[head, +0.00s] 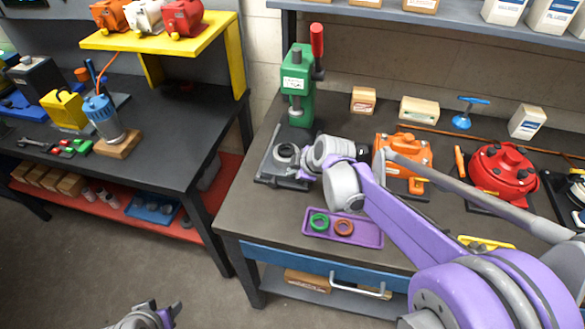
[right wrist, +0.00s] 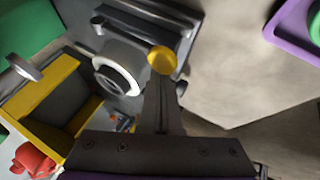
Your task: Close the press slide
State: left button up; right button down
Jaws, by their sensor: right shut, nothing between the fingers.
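The green press (head: 297,85) with a red lever stands at the back left of the right-hand bench. Its dark slide (head: 268,160) lies in front of the column and carries a grey ring. The right wrist view shows the ring (right wrist: 118,75) on the slide, with a yellow knob (right wrist: 162,59) beside it. My right gripper (head: 307,160) is shut and empty at the right side of the slide. Its fingers (right wrist: 163,105) point at the knob; I cannot tell whether they touch it. My left gripper (head: 162,308) is open and empty, low at the bottom edge, over the floor.
A purple tray (head: 368,238) with a green ring and a red ring lies in front of the slide. A gap separates this bench from the left one.

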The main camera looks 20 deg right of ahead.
jog(key=shift+w+d, duration=0.1)
jog(key=shift+w, duration=0.3)
jog(key=w+d, duration=0.2)
jog(key=w, duration=0.1)
jog(key=w+d, duration=0.3)
jog(key=w, duration=0.1)
jog(key=w+d, duration=0.2)
jog(key=w, duration=0.1)
jog(key=shift+w+d+p, duration=0.15)
jog(key=shift+w+p, duration=0.2)
jog(key=shift+p, duration=0.05)
jog(key=shift+r, duration=0.15)
jog(key=shift+d, duration=0.1)
